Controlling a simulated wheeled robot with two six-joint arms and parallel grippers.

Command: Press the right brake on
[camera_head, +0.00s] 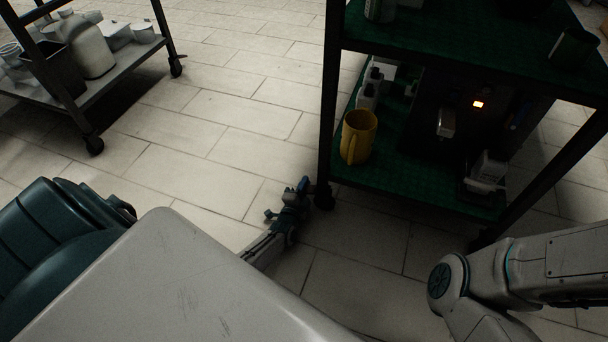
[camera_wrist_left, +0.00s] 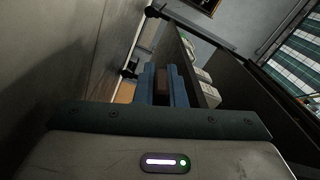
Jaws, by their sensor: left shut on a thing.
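A dark shelf cart with green shelves (camera_head: 415,185) stands at the right in the head view. The foot of its near left leg ends in a dark caster (camera_head: 323,196); its brake is too dark and small to make out. My left gripper (camera_head: 300,190) is low over the floor, right beside this caster, on its left. In the left wrist view its blue fingers (camera_wrist_left: 162,84) are close together, with a dark brownish thing between them that I cannot identify. My right arm shows at the lower right of the head view, but its gripper is out of view.
Another metal cart (camera_head: 110,75) with containers stands at upper left. Tiled floor between the carts is clear.

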